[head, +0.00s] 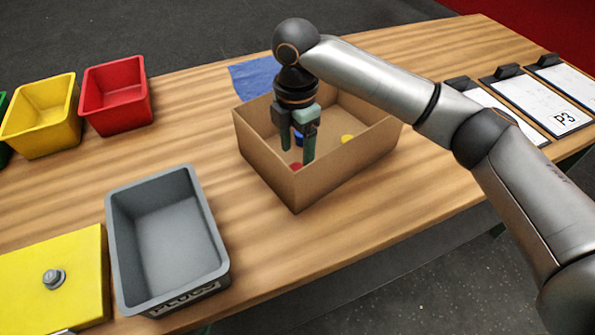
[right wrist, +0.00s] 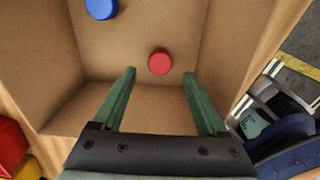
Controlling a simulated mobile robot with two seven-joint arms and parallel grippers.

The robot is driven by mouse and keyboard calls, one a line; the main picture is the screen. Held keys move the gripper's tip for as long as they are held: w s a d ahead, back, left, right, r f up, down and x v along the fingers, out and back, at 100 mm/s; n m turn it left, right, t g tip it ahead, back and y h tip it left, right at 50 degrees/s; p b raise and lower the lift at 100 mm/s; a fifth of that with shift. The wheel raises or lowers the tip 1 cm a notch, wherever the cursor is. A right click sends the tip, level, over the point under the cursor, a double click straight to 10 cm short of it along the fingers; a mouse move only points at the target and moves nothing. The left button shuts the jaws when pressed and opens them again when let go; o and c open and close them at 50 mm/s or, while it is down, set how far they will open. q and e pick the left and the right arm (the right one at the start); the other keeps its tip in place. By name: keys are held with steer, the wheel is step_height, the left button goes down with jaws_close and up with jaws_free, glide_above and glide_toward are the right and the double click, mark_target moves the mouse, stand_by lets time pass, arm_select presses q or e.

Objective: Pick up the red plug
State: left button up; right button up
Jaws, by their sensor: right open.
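The red plug (right wrist: 159,62) is a small round piece lying on the floor of the cardboard box (head: 270,174). In the head view only a bit of the red plug (head: 296,166) shows, beside a fingertip. My right gripper (head: 299,155) reaches down into the box, open and empty. In the right wrist view its two green fingers (right wrist: 160,92) stand apart, with the red plug ahead of them and between their lines, apart from both. My left gripper is not in view.
A blue plug (right wrist: 101,8) and a yellow plug (head: 347,139) also lie in the box. The box walls stand close around my right gripper. A grey bin (head: 165,235), a red bin (head: 117,97) and a yellow bin (head: 40,117) stand to the left.

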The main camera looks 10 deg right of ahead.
mark_target(298, 168)
steer(key=shift+d+f, duration=0.15)
steer(key=shift+f, duration=2.65)
steer(key=shift+c, duration=0.3)
jaws_close()
